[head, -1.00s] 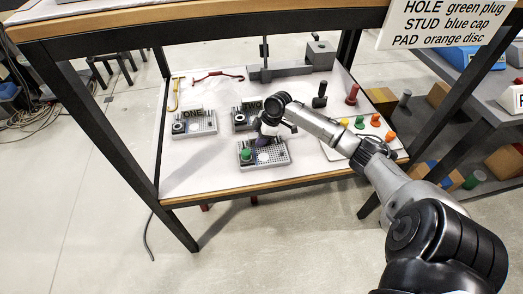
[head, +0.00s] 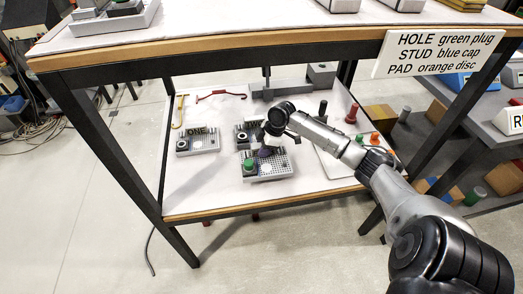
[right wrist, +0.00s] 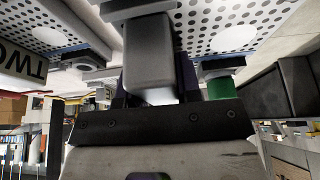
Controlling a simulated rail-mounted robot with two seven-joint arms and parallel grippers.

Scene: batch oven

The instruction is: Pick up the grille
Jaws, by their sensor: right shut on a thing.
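The grille (head: 281,164) is a light grey perforated plate on the lower shelf, near its front edge, with a green plug (head: 249,167) at its left end. My right gripper (head: 264,149) is over it, pointing down. In the right wrist view the perforated plate (right wrist: 215,25) fills the top of the picture, and the green plug (right wrist: 222,88) is beside the jaws. There my right gripper (right wrist: 152,88) is shut on a grey block at the plate, which I take as the grille's grip. I cannot tell whether the grille is clear of the shelf. My left gripper is out of view.
Unit ONE (head: 198,141) and unit TWO (head: 246,138) stand behind and left of the grille. A yellow tool (head: 180,111) and a red tool (head: 221,95) lie farther back. Coloured pegs (head: 374,139) stand to the right. The upper shelf's front edge (head: 215,49) overhangs.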

